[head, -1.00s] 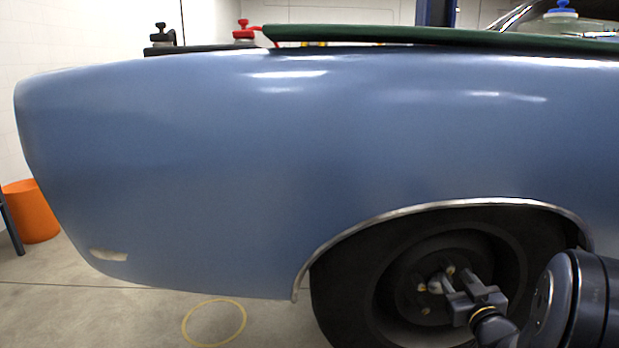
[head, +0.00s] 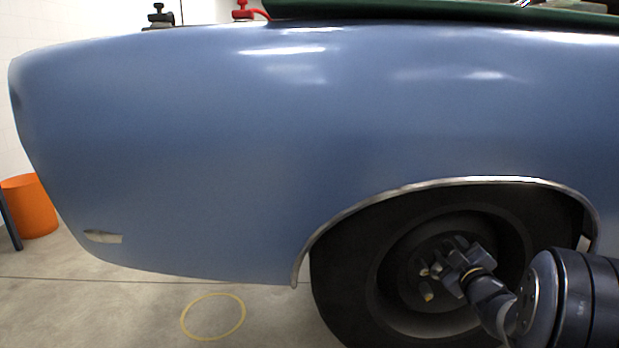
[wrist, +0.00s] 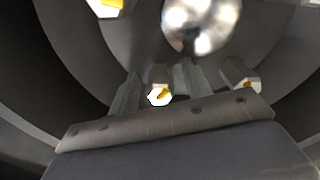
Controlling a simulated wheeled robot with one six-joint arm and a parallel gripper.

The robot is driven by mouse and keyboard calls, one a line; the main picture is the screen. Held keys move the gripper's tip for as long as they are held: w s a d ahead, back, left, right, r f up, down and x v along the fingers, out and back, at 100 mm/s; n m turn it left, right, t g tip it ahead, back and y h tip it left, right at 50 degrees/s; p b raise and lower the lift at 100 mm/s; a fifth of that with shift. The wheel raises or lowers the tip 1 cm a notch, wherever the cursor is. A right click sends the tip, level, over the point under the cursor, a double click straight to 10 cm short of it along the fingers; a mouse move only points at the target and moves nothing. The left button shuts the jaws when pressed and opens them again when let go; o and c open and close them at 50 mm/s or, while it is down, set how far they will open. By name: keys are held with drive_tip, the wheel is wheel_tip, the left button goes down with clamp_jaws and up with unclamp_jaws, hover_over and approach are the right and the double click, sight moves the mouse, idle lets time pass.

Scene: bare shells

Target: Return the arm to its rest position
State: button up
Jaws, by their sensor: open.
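My gripper (head: 452,258) is at the lower right of the head view, in front of the wheel hub (head: 427,270). In the wrist view my gripper (wrist: 158,88) points at the hub, with its two fingers apart and a lug nut (wrist: 159,95) showing between them at a distance. I see nothing held. Another lug nut (wrist: 246,84) shows by the right finger, and one more (wrist: 106,7) at the upper left. A shiny round hub centre (wrist: 200,22) is at the top. Whether the fingers touch anything cannot be told.
The blue car fender (head: 200,150) fills most of the head view, with a chrome wheel-arch trim (head: 400,190) around the dark tyre (head: 345,270). A yellow ring (head: 213,317) lies on the floor. An orange bin (head: 30,207) stands at far left. The floor left of the tyre is otherwise clear.

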drive_tip(key=n+b, duration=0.2)
drive_tip(key=n, duration=0.2)
drive_tip(key=shift+f, duration=0.15)
drive_tip(key=n+b, duration=0.2)
drive_tip(key=n, duration=0.1)
drive_tip(key=shift+n, duration=0.4)
drive_tip(key=n+b, duration=0.2)
drive_tip(key=n, duration=0.3)
drive_tip(key=shift+b, duration=0.3)
drive_tip(key=shift+n+b, duration=0.65)
drive_tip(key=shift+n, duration=1.25)
drive_tip(key=shift+r, duration=0.2)
